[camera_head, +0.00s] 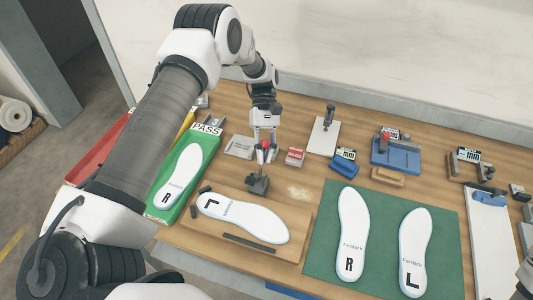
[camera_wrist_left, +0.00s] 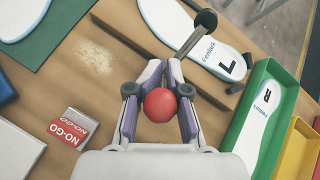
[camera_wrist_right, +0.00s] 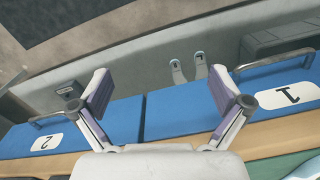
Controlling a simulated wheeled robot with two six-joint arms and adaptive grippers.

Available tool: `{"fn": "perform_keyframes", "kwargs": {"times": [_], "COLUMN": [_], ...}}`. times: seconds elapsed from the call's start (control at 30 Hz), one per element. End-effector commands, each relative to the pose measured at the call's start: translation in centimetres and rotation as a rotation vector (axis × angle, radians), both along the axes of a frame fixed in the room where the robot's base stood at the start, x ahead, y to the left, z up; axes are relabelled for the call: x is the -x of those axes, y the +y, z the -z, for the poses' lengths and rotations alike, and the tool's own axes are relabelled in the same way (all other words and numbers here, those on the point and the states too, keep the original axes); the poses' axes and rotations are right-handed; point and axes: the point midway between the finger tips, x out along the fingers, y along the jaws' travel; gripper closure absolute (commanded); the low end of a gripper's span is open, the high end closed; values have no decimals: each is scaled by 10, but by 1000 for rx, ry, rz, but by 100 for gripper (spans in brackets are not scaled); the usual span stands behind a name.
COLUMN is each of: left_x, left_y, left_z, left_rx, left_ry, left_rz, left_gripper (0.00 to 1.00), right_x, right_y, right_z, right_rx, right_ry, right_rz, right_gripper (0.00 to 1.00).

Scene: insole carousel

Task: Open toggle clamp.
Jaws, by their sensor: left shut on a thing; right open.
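The toggle clamp (camera_head: 258,184) stands at the back edge of the wooden fixture board. Its red ball knob (camera_wrist_left: 160,105) shows in the left wrist view, with its metal arm and dark pad (camera_wrist_left: 206,19) reaching toward an insole. My left gripper (camera_head: 264,150) is shut on the red knob, with a finger on each side. The insole marked L (camera_head: 243,218) lies on the fixture board (camera_head: 292,250), and the clamp's pad is near its edge. I cannot tell whether the pad touches it. My right gripper (camera_wrist_right: 163,95) is open and empty, away from the clamp.
A green PASS tray (camera_head: 159,213) with an insole marked R is left of the fixture. A green mat (camera_head: 384,235) with two insoles is to the right. A red-and-grey NO-GO block (camera_head: 295,156) and gauges stand behind. The right wrist view shows blue surfaces (camera_wrist_right: 185,110) labelled 1 and 2.

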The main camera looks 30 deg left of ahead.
Motion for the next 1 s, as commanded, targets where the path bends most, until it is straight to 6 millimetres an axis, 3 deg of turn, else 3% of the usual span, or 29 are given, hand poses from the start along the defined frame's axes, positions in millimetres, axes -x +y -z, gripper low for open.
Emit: {"fn": "perform_keyframes", "kwargs": {"times": [0.07, 0.1, 0.17, 0.77, 1.0], "left_x": [-5, -5, -5, -4, -31], "left_y": [2, 2, 2, 2, 20], "left_z": [-9, -9, -9, -5, -30], "left_rx": [1, 1, 0, 0, -1], "left_ry": [-13, -13, -14, -8, -12], "left_rz": [-2, -2, -2, -1, -1], "left_gripper": [100, 82, 65, 65, 65], "right_x": [0, 0, 0, 0, 0], "right_y": [0, 0, 0, 0, 0], "right_z": [-2, -2, -2, 0, 0], "right_rx": [0, 0, 0, 0, 0], "right_ry": [0, 0, 0, 0, 0], "right_rz": [0, 0, 0, 0, 0], "right_gripper": [0, 0, 0, 0, 0]}}
